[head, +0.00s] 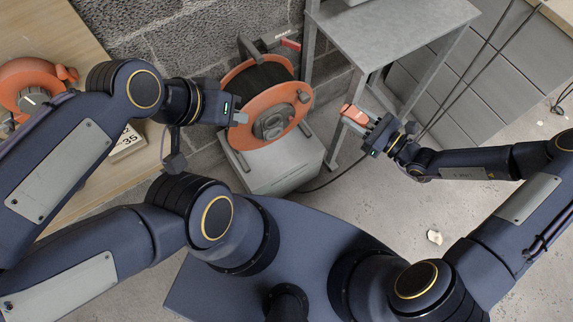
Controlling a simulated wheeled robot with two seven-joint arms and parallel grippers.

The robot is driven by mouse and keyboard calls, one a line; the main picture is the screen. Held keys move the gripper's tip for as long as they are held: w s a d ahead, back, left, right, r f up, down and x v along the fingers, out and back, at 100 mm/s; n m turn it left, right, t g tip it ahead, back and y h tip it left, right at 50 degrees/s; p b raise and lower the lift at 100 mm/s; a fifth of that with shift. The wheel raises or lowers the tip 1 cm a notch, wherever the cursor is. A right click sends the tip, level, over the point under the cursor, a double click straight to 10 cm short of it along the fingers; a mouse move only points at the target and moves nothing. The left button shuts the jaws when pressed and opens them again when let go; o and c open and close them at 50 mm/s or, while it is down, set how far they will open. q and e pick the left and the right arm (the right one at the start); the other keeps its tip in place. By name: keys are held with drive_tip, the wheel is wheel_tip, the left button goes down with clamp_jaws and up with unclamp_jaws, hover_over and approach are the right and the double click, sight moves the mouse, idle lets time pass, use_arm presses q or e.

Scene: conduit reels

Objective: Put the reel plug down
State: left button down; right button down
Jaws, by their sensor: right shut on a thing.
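The reel plug (352,114), an orange-red piece, is held in my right gripper (361,119), which is shut on it. It is to the right of the cable reel, by a leg of the grey metal table. My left gripper (240,118) is at the left edge of the orange cable reel (262,105). I cannot tell whether it touches the reel or whether its fingers are open. The reel carries dark cable and stands on a grey block (283,165). A dark cable (330,182) runs from near the block's foot up toward my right gripper.
A grey metal table (395,30) stands behind the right gripper. Dark cords hang at upper right. A pale scrap (434,237) lies on otherwise open floor.

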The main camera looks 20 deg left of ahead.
drive_tip(key=s+a+f+n+g+b, duration=0.3)
drive_tip(key=s+a+f+g+b, duration=0.15)
drive_tip(key=s+f, duration=0.45)
drive_tip(key=s+a+f+n+g+b, duration=0.2)
drive_tip(key=s+a+f+g+b, duration=0.35)
drive_tip(key=s, duration=0.55)
drive_tip(key=t+b, duration=0.2)
drive_tip(key=b, duration=0.4)
hover_over(290, 165)
drive_tip(key=s, duration=0.2)
drive_tip(key=shift+y, duration=0.3)
drive_tip(key=f, duration=0.9)
drive_tip(key=shift+w+d+f, duration=0.1)
drive_tip(key=shift+d+f, duration=0.15)
drive_tip(key=shift+d, duration=0.05)
drive_tip(key=shift+w+a+f+b, duration=0.2)
drive_tip(key=shift+w+f+b, duration=0.3)
drive_tip(key=shift+w+f, duration=0.05)
drive_tip(key=f, duration=0.1)
drive_tip(key=f+b, duration=0.1)
drive_tip(key=f, duration=0.1)
drive_tip(key=shift+w+a+f+b, duration=0.1)
drive_tip(key=shift+w+f+b, duration=0.15)
drive_tip(key=shift+f+b, duration=0.05)
